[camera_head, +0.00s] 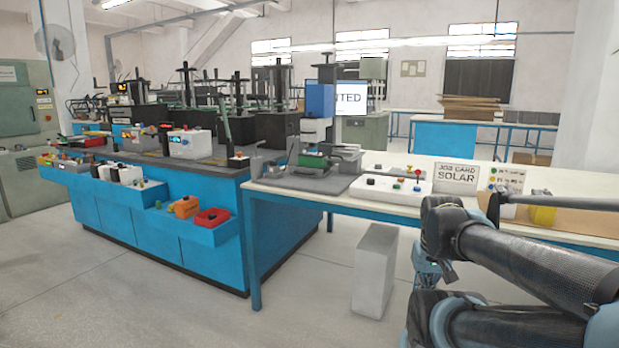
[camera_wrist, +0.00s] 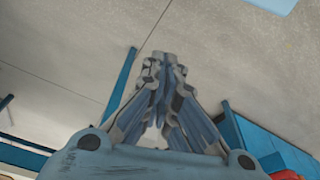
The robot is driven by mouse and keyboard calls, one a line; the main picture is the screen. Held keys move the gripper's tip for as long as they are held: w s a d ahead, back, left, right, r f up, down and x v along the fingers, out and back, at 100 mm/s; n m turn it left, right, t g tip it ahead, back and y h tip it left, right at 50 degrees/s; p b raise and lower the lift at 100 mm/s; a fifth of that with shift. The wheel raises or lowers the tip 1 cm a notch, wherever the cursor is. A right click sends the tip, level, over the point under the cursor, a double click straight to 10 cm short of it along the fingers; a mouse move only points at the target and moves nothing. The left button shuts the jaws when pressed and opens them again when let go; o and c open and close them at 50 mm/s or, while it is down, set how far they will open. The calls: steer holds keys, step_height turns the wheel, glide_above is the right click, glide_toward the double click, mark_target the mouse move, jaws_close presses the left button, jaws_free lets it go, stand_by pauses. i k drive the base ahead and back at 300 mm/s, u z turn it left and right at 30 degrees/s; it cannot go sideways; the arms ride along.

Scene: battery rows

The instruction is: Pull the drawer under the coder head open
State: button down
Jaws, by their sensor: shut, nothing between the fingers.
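The coder head appears to be the blue-and-grey unit (camera_head: 320,101) standing at the left end of the white-topped bench in the head view. Below it is a small dark green block (camera_head: 312,160) on a grey base, with grey metal parts beside it. I cannot clearly make out a drawer front or handle under the head. My gripper (camera_wrist: 163,62) is shut and empty in the wrist view, over bare floor. In the head view it is partly seen hanging below my arm, in front of the bench and well right of the coder head.
The white-topped bench (camera_head: 480,182) has blue legs and a job card sign (camera_head: 453,177). A pale box (camera_head: 375,270) stands on the floor before it. A blue cabinet (camera_head: 180,205) at left has trays jutting out, including one with a red bin (camera_head: 212,217).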

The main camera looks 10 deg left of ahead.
mark_target(307, 172)
steer(key=u, duration=0.9)
steer(key=i, duration=1.35)
steer(key=z, duration=0.85)
